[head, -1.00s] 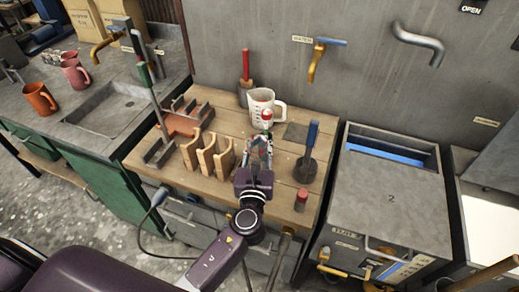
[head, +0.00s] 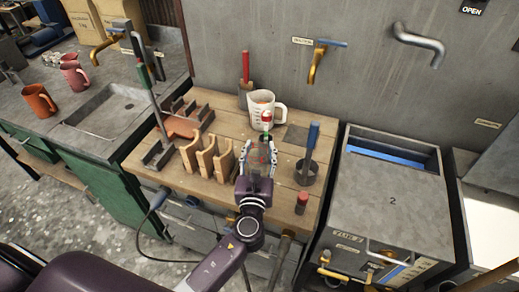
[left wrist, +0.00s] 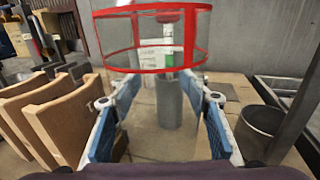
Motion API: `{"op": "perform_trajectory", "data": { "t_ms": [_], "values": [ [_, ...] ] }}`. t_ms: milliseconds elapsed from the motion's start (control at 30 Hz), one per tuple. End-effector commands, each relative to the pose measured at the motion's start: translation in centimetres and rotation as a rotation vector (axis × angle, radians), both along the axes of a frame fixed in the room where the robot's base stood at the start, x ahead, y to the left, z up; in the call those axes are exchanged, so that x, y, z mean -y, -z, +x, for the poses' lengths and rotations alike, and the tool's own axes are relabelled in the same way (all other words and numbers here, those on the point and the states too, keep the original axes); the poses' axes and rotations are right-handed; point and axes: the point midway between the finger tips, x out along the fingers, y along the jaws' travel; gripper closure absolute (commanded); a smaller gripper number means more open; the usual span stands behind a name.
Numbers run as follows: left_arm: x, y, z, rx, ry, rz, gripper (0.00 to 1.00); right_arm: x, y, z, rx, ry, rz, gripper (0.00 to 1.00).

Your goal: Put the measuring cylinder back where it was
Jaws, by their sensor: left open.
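The measuring cylinder appears as a clear, see-through vessel (head: 262,158), faint in the head view. In the left wrist view a transparent band with red edges (left wrist: 188,42), apparently its upper part, shows above and beyond my fingers. My left gripper (head: 262,158) is open, with its two blue-padded fingers apart on either side of the clear body. I see no finger pressed on it, and it looks upright over the wooden bench (head: 225,205). Its base is hard to see. My left gripper also fills the lower left wrist view (left wrist: 162,105). My right gripper is out of view.
A white measuring jug (head: 262,104) and a red-topped item with green (head: 266,120) stand behind. Wooden slotted racks (head: 208,155) are left, a dark cup with a blue-handled tool (head: 307,172) and a red-capped item (head: 301,200) right. A grey tank (head: 390,200) lies further right.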

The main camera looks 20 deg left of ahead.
Motion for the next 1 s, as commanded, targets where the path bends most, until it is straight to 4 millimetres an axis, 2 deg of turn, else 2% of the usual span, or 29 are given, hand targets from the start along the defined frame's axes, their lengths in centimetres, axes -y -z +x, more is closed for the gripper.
{"op": "perform_trajectory", "data": {
  "t_ms": [167,267,600,700,833,1000],
  "values": [
    [0.1,-0.3,-0.3,-0.001,0.001,0.000,0.58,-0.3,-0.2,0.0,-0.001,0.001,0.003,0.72],
    [0.4,0.0,-1.7,-0.002,0.001,0.001,0.58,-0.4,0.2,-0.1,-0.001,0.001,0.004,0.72],
    [2.1,0.0,-8.8,-0.001,0.001,-0.001,0.58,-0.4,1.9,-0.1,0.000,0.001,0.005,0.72],
    [2.4,-0.1,-10.2,-0.001,0.000,-0.001,0.58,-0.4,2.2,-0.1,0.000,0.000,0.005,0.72],
    [2.7,-0.3,-11.3,0.000,0.001,-0.001,0.58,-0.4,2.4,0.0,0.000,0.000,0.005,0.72],
    [2.8,-0.4,-11.7,0.001,0.000,-0.001,0.58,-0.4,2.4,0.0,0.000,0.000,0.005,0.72]
  ]
}}
